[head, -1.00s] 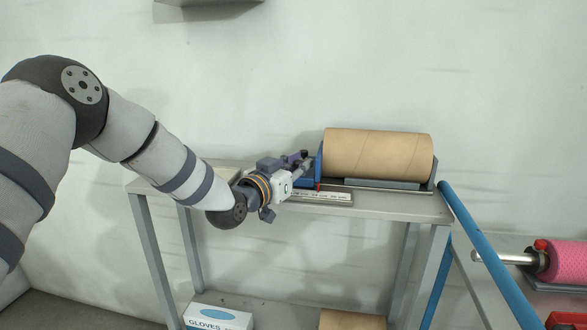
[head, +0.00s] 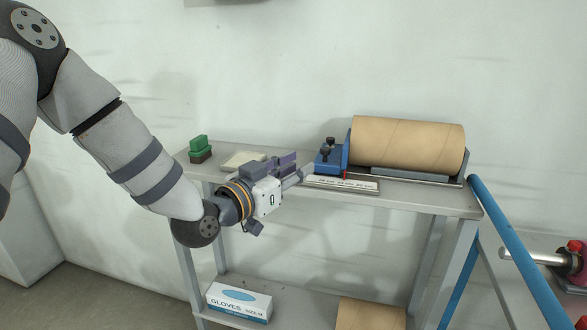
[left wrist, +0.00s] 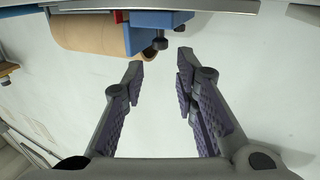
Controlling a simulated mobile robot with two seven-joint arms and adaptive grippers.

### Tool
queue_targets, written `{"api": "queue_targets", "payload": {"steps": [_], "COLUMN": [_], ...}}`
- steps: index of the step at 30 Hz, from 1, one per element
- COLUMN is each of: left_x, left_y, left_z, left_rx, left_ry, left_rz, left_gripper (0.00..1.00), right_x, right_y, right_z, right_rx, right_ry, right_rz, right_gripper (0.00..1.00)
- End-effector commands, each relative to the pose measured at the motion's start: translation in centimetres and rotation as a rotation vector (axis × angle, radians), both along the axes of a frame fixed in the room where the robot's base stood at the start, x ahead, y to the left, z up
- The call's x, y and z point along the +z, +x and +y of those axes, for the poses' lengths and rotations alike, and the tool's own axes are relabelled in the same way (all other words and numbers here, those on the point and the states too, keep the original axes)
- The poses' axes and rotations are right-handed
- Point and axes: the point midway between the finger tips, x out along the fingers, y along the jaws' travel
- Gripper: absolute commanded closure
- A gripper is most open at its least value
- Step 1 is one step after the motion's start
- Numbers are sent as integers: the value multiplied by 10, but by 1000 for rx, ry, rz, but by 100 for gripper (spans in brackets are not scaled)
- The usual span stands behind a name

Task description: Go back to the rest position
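My left gripper (head: 292,168) is over the front left part of the grey metal shelf table, in the head view. In the left wrist view its two fingers (left wrist: 158,75) stand apart with nothing between them, so it is open and empty. A blue clamp block (head: 329,160) with dark knobs stands just beyond the fingertips, apart from them. It also shows at the top of the left wrist view (left wrist: 160,19). My right gripper is not in view.
A brown cardboard roll (head: 408,145) lies on the table (head: 420,197) behind a ruler strip (head: 340,184). A green and brown block (head: 200,149) sits at the left end. A glove box (head: 239,301) is on the lower shelf. A blue rail (head: 520,250) slants at right.

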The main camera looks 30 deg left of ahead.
Motion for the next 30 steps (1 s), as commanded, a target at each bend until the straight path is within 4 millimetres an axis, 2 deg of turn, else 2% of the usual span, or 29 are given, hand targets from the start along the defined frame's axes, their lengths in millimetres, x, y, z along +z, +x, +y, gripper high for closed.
{"api": "queue_targets", "payload": {"steps": [4,15,17,20,23,24,26,27,29,30], "left_x": [0,0,-8,-56,-140,-173,-218,-245,-280,-299], "left_y": [-9,-9,-10,-24,-64,-87,-126,-156,-204,-239], "left_z": [1,1,-1,-13,-30,-37,-45,-49,-54,-57], "left_rx": [0,0,-2,-13,-20,-19,-13,-7,7,19], "left_ry": [-1,0,0,-2,-6,-9,-7,-4,1,8], "left_rz": [-1,0,23,170,437,550,719,830,994,1104], "left_gripper": [73,73,73,73,73,73,73,73,73,73], "right_x": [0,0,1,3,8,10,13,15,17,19], "right_y": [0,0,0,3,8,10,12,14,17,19], "right_z": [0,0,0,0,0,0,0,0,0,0], "right_rx": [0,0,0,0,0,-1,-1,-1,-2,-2], "right_ry": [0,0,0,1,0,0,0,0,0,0], "right_rz": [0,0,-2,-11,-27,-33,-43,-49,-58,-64], "right_gripper": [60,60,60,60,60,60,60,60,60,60]}}
